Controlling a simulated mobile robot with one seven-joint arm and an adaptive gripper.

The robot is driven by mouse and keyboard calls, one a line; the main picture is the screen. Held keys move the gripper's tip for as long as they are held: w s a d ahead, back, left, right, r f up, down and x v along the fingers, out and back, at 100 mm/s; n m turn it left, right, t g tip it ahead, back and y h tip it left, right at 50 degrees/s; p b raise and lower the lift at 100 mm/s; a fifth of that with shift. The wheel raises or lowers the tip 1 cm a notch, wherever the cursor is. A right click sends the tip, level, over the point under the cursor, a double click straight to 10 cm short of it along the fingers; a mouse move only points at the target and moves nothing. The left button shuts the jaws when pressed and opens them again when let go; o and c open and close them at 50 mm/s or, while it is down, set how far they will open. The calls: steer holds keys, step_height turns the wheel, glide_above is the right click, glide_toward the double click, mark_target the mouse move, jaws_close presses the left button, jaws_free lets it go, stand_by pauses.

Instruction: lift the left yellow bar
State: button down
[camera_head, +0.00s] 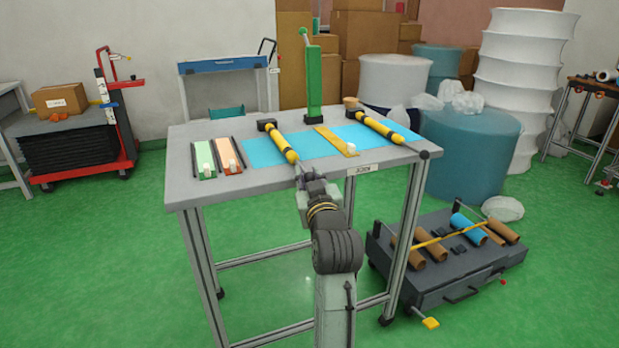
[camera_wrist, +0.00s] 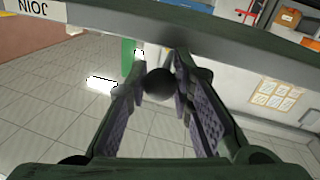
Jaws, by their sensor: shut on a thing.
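The left yellow bar (camera_head: 281,143) lies on the blue mat (camera_head: 265,153) on the table. A black block is at its far end, and a thin grey rod runs from its near end to the table's front edge. My gripper (camera_head: 302,177) is at that front edge, at the near end of the rod. In the wrist view my gripper (camera_wrist: 160,75) is shut on a dark round knob (camera_wrist: 158,85), which seems to be the bar's near end. The right yellow bar (camera_head: 381,127) lies farther right, apart from my gripper.
The table edge (camera_wrist: 110,17) crosses close above my fingers in the wrist view. On the table (camera_head: 183,184) are green and orange strips (camera_head: 228,155) at left, a flat yellow piece (camera_head: 337,142) and a green post (camera_head: 314,80). A dark cart (camera_head: 450,285) stands at lower right.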

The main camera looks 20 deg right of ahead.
steer(key=shift+r, duration=0.1)
steer(key=r+p, duration=0.1)
steer(key=r, duration=0.1)
steer(key=r+p, duration=0.1)
steer(key=p, duration=0.1)
steer(key=r+p, duration=0.1)
steer(key=r, duration=0.1)
steer(key=shift+w+r, duration=0.25)
steer(key=shift+r, duration=0.05)
steer(key=c, duration=1.7)
jaws_free()
steer(key=o, duration=0.3)
steer(key=shift+f, duration=0.1)
steer(key=s+a, duration=0.2)
steer(key=s, duration=1)
